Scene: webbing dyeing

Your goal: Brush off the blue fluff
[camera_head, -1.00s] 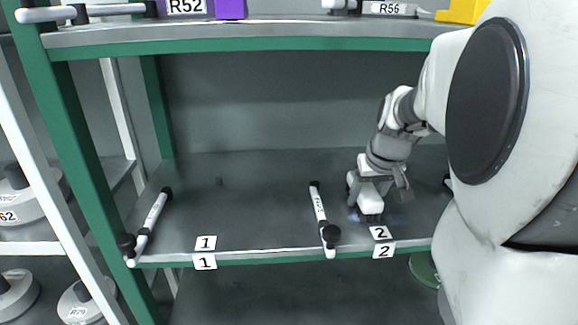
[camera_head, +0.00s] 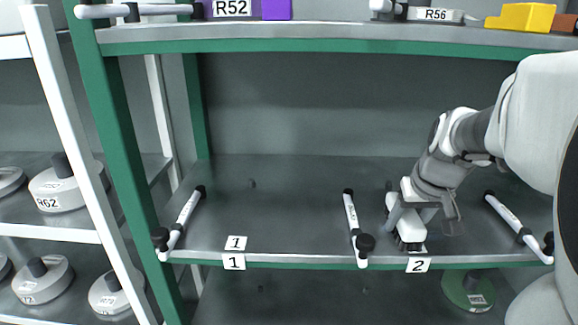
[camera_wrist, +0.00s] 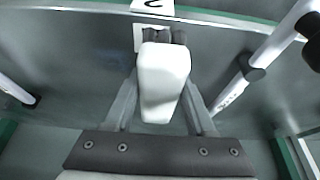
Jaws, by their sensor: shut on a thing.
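My gripper (camera_head: 408,208) is shut on a white brush (camera_head: 410,231) with dark bristles, above section 2 of the green-edged shelf (camera_head: 300,215). The bristles are at the shelf's front edge and partly cover a white label there. In the wrist view, the brush (camera_wrist: 163,78) sits between the two grey fingers of my gripper (camera_wrist: 160,108), its bristles toward the front edge.
White divider rods with black ends lie at the left (camera_head: 182,222), middle (camera_head: 352,220) and right (camera_head: 512,218). The middle one is close to the brush. Section 1 is mostly bare, with a small dark spot (camera_head: 252,183). An upper shelf (camera_head: 320,40) overhangs.

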